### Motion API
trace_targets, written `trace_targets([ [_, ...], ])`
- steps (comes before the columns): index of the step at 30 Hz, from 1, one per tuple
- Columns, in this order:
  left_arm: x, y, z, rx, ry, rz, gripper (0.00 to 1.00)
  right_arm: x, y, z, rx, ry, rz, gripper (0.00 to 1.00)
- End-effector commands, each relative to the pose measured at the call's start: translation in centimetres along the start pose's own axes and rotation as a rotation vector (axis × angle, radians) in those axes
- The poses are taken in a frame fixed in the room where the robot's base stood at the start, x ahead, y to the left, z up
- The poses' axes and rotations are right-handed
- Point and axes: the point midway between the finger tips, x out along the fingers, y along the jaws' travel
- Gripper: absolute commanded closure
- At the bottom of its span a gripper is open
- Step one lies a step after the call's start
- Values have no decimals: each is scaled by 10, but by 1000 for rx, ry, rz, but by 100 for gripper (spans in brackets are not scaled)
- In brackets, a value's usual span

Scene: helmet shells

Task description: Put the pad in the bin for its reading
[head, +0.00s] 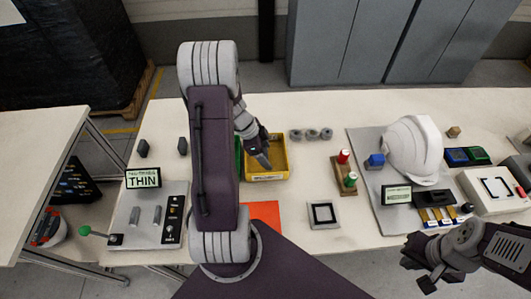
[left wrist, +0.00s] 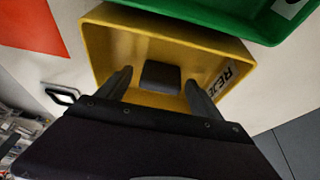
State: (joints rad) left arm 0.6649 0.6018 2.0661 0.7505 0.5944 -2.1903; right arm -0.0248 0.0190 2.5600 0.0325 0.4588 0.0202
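A dark pad (left wrist: 160,77) lies inside the yellow bin (left wrist: 110,40), whose partly hidden label starts "REJE". My left gripper (left wrist: 160,76) is open, its fingers apart on either side of the pad with gaps showing. In the head view my left gripper (head: 264,163) reaches down into the yellow bin (head: 280,174). The gauge display (head: 143,178) reads THIN. A green bin (left wrist: 225,12) stands beside the yellow one; my arm mostly hides it in the head view. My right gripper (head: 415,273) is open and empty at the lower right.
Two dark blocks (head: 143,148) (head: 182,146) stand behind the gauge plate (head: 120,218), which has a green-knobbed lever (head: 86,230). An orange sheet (head: 265,212) lies before the bins. A white helmet shell (head: 412,145) and a red-and-green button stand (head: 344,177) are to the right.

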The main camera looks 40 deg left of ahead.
Motion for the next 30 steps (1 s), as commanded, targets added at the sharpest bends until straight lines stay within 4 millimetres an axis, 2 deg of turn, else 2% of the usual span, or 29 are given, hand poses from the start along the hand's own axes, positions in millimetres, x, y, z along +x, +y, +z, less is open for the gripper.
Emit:
trace_targets([
  [5, -6, -1, 0, 0, 1, -2, 25, -1, 0, 0, 0, 0, 0, 100],
  [12, -57, -2, 0, 1, 0, -7, 25, -4, 0, 0, 0, 0, 0, 100],
  [18, -86, -1, 0, -1, 0, -3, 25, -6, 0, -1, 0, 0, 0, 100],
  [30, -91, 0, 0, 1, 0, 1, 25, -6, 0, -1, 0, 0, 0, 100],
])
